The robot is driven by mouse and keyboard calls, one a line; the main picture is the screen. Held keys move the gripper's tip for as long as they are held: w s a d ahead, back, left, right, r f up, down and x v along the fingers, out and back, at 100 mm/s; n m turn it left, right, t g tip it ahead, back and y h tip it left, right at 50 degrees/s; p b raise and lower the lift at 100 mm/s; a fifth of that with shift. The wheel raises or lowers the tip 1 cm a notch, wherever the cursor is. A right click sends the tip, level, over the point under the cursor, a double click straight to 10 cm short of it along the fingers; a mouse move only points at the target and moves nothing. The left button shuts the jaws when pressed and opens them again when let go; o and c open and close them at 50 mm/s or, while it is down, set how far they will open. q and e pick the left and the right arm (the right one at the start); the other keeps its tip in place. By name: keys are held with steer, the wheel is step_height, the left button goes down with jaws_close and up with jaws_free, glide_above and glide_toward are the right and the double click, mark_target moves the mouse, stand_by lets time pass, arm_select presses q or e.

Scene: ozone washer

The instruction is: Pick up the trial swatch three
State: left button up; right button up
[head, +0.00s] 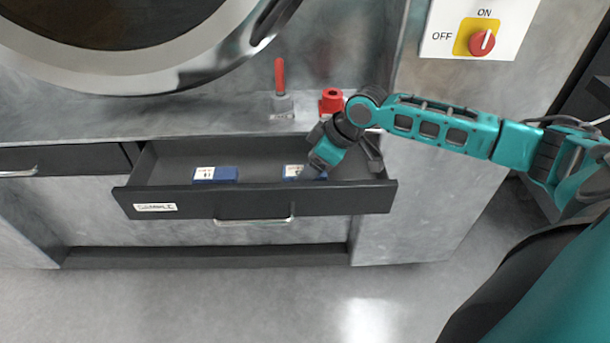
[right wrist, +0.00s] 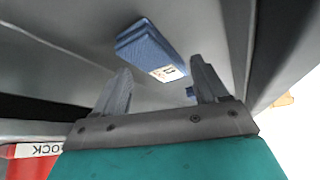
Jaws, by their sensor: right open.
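Two blue swatches with white labels lie in the open drawer in the head view. One swatch (head: 216,175) is left of the drawer's middle, and the other swatch (head: 292,172) is further right, partly covered by my right gripper. The labels are too small to read for certain. My right gripper (right wrist: 161,66) is open and empty, reaching down into the drawer. My left gripper is not in view.
The dark drawer (head: 240,204) is pulled out, with its front wall and handle facing me. A red upright handle (head: 280,76) and a red block (head: 332,101) stand on the ledge behind. The washer's round door (head: 110,80) is above.

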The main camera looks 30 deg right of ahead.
steer(key=shift+x, duration=0.9)
steer(key=shift+c, duration=0.2)
steer(key=c, duration=1.1)
